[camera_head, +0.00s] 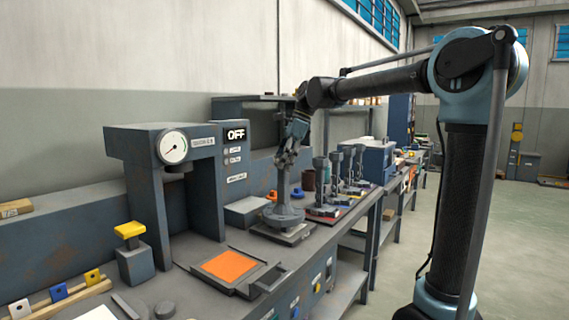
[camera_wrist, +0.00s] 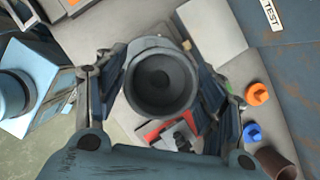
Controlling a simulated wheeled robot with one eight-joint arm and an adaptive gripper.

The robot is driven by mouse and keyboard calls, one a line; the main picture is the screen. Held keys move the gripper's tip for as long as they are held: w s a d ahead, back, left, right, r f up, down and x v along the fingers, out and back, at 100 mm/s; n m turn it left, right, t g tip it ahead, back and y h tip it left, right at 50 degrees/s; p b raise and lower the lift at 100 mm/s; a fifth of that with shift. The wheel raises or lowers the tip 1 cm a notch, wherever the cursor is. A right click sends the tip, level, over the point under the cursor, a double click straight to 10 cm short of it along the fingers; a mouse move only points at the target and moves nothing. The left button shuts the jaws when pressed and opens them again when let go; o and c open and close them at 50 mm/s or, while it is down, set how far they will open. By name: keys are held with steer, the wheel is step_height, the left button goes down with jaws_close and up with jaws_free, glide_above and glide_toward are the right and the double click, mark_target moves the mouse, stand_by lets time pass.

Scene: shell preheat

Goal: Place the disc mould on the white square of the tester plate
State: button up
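The disc mould (camera_head: 284,213), a grey wide disc with a tall stem, stands upright on a low pale-topped plate (camera_head: 297,238) on the bench. In the wrist view the disc mould (camera_wrist: 161,82) is seen from above as a round grey shape with a dark centre. My gripper (camera_head: 288,157) is at the stem's top. In the wrist view my gripper (camera_wrist: 165,85) has its fingers apart, one on each side of the mould, with apparent gaps. The mould covers most of the plate, and no white square can be made out clearly. An orange square (camera_head: 230,265) lies on another plate under the press.
A press with a round gauge (camera_head: 173,146) and an OFF panel (camera_head: 236,133) stands to the left. A pale box (camera_head: 245,210) is beside the mould. Several stemmed tools (camera_head: 337,170) stand on the right. Orange (camera_wrist: 257,94) and blue (camera_wrist: 252,132) pieces and a brown cup (camera_wrist: 275,163) sit behind.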

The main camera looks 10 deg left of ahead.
stand_by(0.3)
steer(key=v, duration=1.2)
steer(key=s+d+f+n+t+h, duration=0.1)
steer(key=s+d+f+n, duration=0.25)
steer(key=d+f, duration=0.6)
steer(key=s+d+f+n+t, duration=0.1)
steer(key=s+d+f+n, duration=0.35)
steer(key=d, duration=0.75)
steer(key=s+d+f+n+h, duration=0.1)
steer(key=s+d+f+n, duration=0.1)
steer(key=s+d+f, duration=0.3)
steer(key=s+d+f+n+t+h, duration=0.1)
steer(key=s+d+f, duration=0.4)
steer(key=f, duration=0.8)
steer(key=s+d+f+n+t+h, duration=0.1)
steer(key=s+d+f+n, duration=0.1)
steer(key=s+d+f, duration=0.3)
step_height(320, 180, down, 5)
steer(key=shift+s+r+n, duration=0.2)
steer(key=shift+s+n, duration=0.1)
steer(key=shift+s, duration=0.8)
